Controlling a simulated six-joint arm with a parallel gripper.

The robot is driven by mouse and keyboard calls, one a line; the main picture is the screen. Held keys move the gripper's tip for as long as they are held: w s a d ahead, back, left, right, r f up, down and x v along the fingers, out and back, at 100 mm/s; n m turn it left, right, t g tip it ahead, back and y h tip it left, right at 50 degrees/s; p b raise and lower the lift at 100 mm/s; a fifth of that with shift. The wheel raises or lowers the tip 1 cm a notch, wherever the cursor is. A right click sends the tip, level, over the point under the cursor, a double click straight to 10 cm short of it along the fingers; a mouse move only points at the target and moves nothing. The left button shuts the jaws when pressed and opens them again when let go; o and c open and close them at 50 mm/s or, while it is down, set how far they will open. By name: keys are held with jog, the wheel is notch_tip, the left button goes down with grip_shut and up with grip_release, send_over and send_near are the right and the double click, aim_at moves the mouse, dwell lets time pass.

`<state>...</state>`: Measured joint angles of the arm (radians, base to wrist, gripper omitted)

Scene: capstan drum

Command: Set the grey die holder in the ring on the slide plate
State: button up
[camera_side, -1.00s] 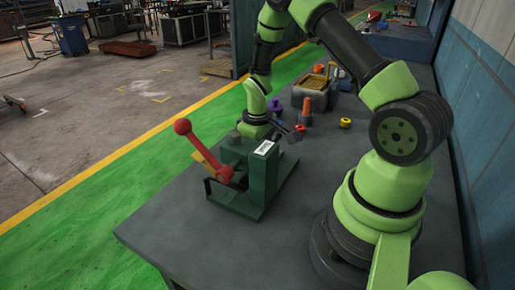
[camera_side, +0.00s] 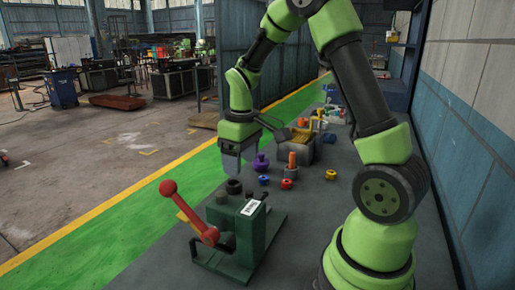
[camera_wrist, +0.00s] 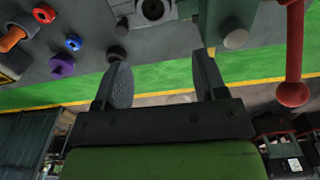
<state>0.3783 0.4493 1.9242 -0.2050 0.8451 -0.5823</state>
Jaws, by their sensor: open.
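A dark grey round piece (camera_side: 233,186), which may be the die holder, shows just behind the green press (camera_side: 255,225) in the side view. In the wrist view, a small dark round piece (camera_wrist: 117,53) stands beyond the left fingertip; I cannot tell if it is the same one. A pale ring with a dark centre (camera_wrist: 152,10) sits on a grey plate at the top edge of the wrist view. I cannot tell if anything sits in it. My gripper (camera_wrist: 165,72) is open, with nothing visible between its fingers. In the side view, my gripper (camera_side: 238,165) hangs above the press's far side.
A red lever (camera_side: 188,210) sticks up left of the press. Purple (camera_side: 261,163), blue (camera_side: 264,180), red (camera_side: 287,183) and yellow (camera_side: 330,174) pieces stand on the table behind it.

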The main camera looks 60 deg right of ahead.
jog(key=s+a+r+m+t+y, duration=0.2)
jog(key=s+a+r+t, duration=0.4)
jog(key=s+a+r, duration=0.7)
jog(key=shift+s+a+r+m+t, duration=0.25)
jog(key=shift+a+m+t, duration=0.15)
jog(key=shift+m, duration=0.4)
